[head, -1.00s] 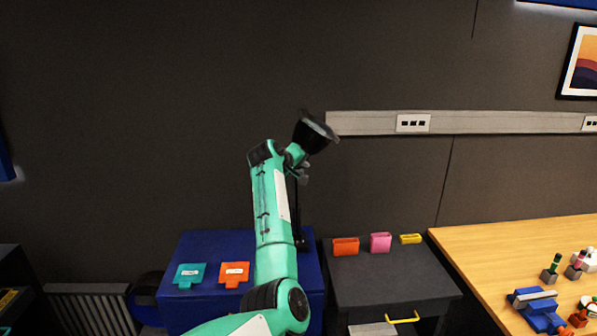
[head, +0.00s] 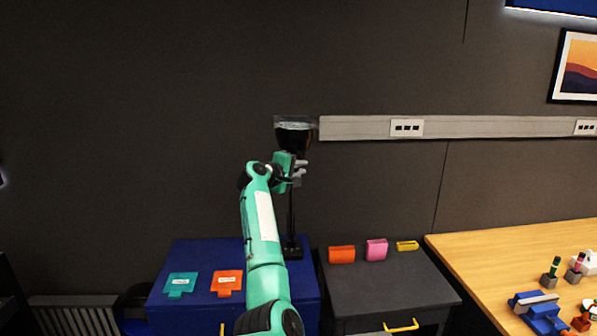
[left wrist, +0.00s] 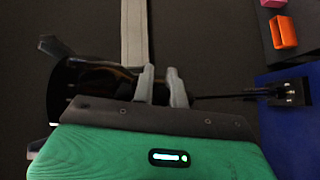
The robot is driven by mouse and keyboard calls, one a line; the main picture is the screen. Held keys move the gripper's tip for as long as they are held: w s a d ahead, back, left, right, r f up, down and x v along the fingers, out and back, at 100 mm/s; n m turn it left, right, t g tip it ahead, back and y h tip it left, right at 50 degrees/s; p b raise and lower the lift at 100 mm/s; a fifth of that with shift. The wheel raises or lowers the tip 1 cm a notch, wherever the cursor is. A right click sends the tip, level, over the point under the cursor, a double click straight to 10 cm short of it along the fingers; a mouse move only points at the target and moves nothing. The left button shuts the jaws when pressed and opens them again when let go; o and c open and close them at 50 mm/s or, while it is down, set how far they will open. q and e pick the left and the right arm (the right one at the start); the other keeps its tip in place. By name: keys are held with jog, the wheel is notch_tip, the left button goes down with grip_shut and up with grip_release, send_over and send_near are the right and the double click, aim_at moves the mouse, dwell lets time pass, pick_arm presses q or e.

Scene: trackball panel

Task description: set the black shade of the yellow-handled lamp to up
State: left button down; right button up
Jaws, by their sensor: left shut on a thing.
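The lamp's black shade (head: 294,140) is at the centre of the head view, its wide rim facing up. In the left wrist view the shade (left wrist: 62,92) is at the left, partly behind my gripper. A thin black pole (head: 291,222) runs down to a dark base on the blue cabinet. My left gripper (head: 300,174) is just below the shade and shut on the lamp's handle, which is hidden. Its fingers (left wrist: 161,88) also show in the left wrist view. No yellow on the handle can be made out clearly. My right gripper is out of view.
The blue cabinet (head: 190,313) holds a teal tag (head: 181,284) and an orange tag (head: 227,282). A dark grey drawer unit (head: 385,282) beside it carries orange, pink and yellow blocks. A wooden table (head: 500,252) with small items stands at the right.

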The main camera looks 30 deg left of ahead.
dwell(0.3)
pick_arm(q)
jog(key=c, duration=1.4)
grip_release()
jog(key=shift+w, duration=0.1)
jog(key=b+v, duration=0.4)
jog(key=v, duration=0.9)
jog(key=shift+s, duration=0.4)
